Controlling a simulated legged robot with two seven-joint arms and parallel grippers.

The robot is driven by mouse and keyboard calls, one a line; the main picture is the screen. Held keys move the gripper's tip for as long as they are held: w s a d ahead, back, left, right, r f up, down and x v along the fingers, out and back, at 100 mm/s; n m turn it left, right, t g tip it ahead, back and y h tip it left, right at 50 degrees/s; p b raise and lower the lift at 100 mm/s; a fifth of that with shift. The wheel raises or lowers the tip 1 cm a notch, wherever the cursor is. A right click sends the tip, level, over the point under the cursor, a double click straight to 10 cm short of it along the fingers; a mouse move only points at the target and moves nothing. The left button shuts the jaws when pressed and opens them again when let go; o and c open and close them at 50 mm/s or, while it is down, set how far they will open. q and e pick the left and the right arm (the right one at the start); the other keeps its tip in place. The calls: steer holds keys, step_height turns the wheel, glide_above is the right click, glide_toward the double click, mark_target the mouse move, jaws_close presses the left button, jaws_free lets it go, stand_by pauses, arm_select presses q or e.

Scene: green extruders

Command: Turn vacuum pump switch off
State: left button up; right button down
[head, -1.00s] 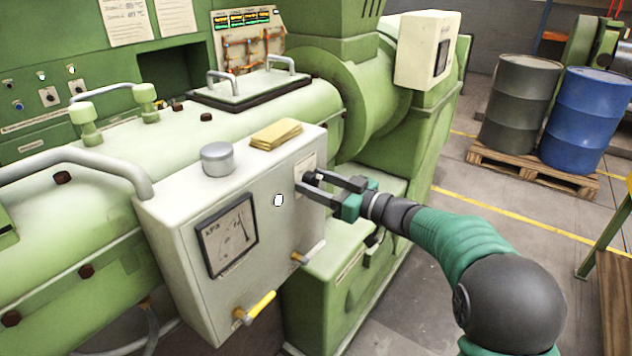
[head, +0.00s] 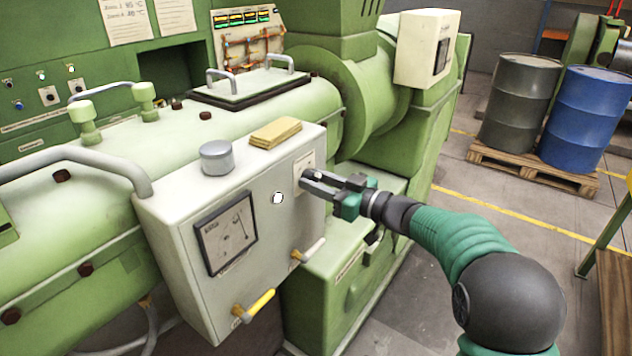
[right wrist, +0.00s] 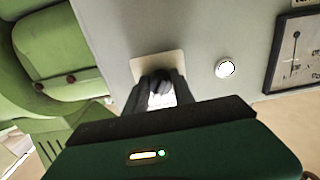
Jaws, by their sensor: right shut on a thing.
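The vacuum pump switch is a small dark knob (right wrist: 160,84) on a pale plate (right wrist: 143,66) in the right wrist view. The plate also shows in the head view (head: 304,162) on the right part of the grey control box (head: 285,222). My right gripper (head: 308,183) is shut on the knob, with one finger on either side of it. The fingers hide most of the knob in the head view. A round white light (head: 278,197) sits left of the switch, and a dial gauge (head: 226,235) is further left. My left gripper is not in view.
A yellow-handled lever (head: 256,305) and a smaller pale-handled lever (head: 308,250) stick out low on the box. A grey cap (head: 216,157) and a yellow block (head: 275,133) sit on top. Drums (head: 590,118) stand on a pallet at the right, with open floor before them.

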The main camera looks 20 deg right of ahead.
steer(key=n+b, duration=0.2)
steer(key=n, duration=0.2)
steer(key=shift+f, duration=0.1)
steer(key=n+b, duration=0.2)
steer(key=shift+n, duration=0.4)
steer(key=n+b, duration=0.2)
steer(key=n, duration=0.1)
steer(key=shift+w, duration=0.1)
steer(key=shift+n+b, duration=1.2)
steer(key=shift+n, duration=0.7)
steer(key=c, duration=1.1)
jaws_free()
steer(key=shift+o, duration=0.2)
